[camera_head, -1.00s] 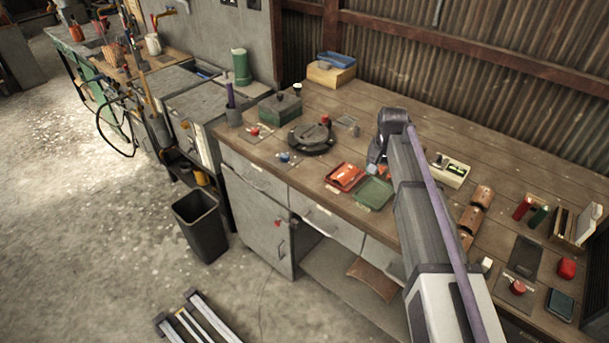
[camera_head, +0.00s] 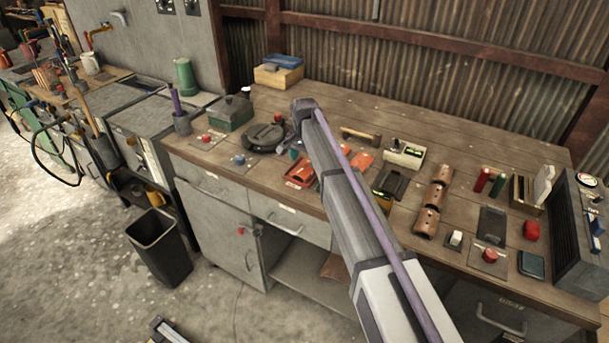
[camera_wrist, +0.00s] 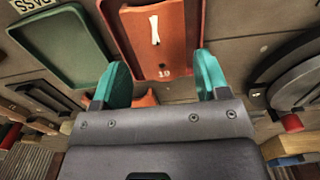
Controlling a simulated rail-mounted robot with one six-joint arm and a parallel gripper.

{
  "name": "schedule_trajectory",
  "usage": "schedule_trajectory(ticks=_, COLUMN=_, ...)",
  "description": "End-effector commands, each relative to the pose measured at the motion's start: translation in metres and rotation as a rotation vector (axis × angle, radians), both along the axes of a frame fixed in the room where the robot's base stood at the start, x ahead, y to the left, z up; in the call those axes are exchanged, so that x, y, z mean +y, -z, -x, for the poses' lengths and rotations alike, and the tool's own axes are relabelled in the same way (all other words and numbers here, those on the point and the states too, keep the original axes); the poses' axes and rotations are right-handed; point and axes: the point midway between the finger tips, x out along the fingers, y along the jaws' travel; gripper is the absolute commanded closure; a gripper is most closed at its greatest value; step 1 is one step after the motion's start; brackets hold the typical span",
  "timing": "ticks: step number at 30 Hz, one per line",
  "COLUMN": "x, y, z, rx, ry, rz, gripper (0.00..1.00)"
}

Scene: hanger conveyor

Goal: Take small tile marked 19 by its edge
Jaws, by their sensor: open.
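In the wrist view a flat orange-red piece (camera_wrist: 175,42) with a small mark that looks like 19 lies ahead. It also carries a white mark. My gripper (camera_wrist: 163,75) is open, its teal fingers apart on either side of the piece's near end. Nothing is seen held, and I cannot tell whether the fingers touch it. Another orange item (camera_wrist: 145,98) is partly hidden by my gripper. In the head view a red tray (camera_head: 298,174) lies left of my arm and an orange item (camera_head: 362,160) right of it.
A green tray (camera_wrist: 60,42) lies beside the orange-red piece in the wrist view. A dark round device (camera_head: 264,138) stands on the bench left of my arm. Copper-coloured cylinders (camera_head: 427,222) and a pale box (camera_head: 404,154) lie to the right. The bench's back stretch is mostly clear.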

Motion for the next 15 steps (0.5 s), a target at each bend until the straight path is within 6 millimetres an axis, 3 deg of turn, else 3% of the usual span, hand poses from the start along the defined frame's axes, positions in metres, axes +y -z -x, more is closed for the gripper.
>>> schedule_trajectory(ticks=1, x=-0.001, y=0.02, z=0.0, rx=0.0, ry=0.0, rz=0.0, gripper=0.32)
schedule_trajectory(ticks=5, x=-0.001, y=0.043, z=0.0, rx=0.0, ry=-0.001, rz=-0.001, gripper=0.32)
schedule_trajectory(ticks=12, x=-0.001, y=0.04, z=0.0, rx=0.0, ry=-0.001, rz=-0.001, gripper=0.32)
schedule_trajectory(ticks=15, x=-0.001, y=0.04, z=0.0, rx=0.0, ry=-0.001, rz=-0.001, gripper=0.41)
